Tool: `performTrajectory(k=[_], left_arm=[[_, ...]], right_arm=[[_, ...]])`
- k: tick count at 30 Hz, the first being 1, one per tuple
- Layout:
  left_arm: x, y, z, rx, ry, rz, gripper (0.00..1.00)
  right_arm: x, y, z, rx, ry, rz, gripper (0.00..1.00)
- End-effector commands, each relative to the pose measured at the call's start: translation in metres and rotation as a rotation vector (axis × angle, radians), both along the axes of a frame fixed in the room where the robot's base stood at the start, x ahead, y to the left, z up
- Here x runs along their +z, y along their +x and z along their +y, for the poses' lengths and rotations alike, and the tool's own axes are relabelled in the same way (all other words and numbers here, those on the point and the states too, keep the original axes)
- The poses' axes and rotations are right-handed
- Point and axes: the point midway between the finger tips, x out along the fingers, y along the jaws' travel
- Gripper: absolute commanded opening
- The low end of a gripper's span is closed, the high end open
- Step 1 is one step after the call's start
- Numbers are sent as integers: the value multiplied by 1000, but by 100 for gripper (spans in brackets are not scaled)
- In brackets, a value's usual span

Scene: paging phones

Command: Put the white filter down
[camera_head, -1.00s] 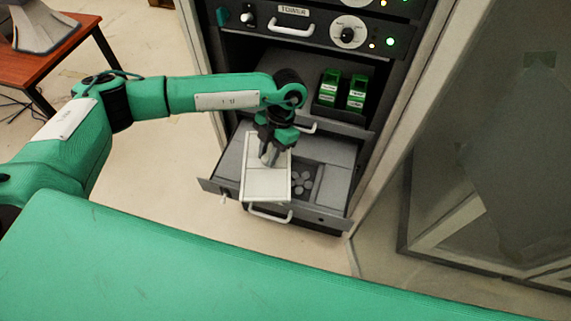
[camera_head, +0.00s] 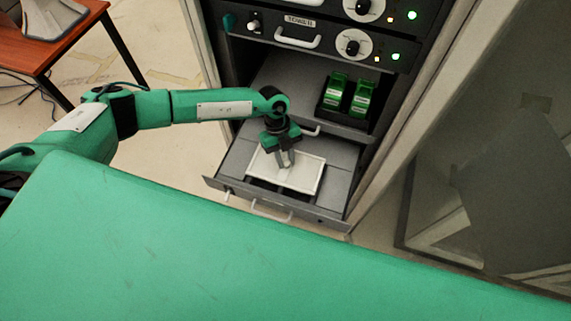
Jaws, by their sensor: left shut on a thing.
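The white filter (camera_head: 303,178) is a flat, pale, framed panel over the open grey drawer (camera_head: 232,168) of the rack. My left gripper (camera_head: 285,165) comes down from above and is shut on the filter near its middle. The filter lies roughly level, turned slightly, and covers part of the drawer's compartments. I cannot tell whether it touches the drawer or hangs just above it. My right gripper is not in view.
Two green boxes (camera_head: 348,93) stand on the shelf above the drawer. Rack units with knobs and handles (camera_head: 299,36) are higher up. A glass door (camera_head: 480,150) stands open at the right. A red-brown table (camera_head: 50,45) is at the upper left.

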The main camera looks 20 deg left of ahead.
Motion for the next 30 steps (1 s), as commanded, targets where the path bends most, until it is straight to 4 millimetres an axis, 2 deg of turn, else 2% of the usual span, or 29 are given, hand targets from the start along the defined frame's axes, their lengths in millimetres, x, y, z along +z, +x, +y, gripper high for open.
performTrajectory(k=[13,25,26,28,30], left_arm=[[-48,0,0,-1,0,0,0],[-55,0,0,-3,1,-1,0],[-54,0,0,-3,1,-1,30],[-54,0,0,-3,1,-1,44],[-54,0,0,-3,1,-1,46]], right_arm=[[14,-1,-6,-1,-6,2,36],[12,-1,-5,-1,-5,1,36],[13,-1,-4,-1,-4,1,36],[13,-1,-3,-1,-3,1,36],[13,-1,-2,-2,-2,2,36]])
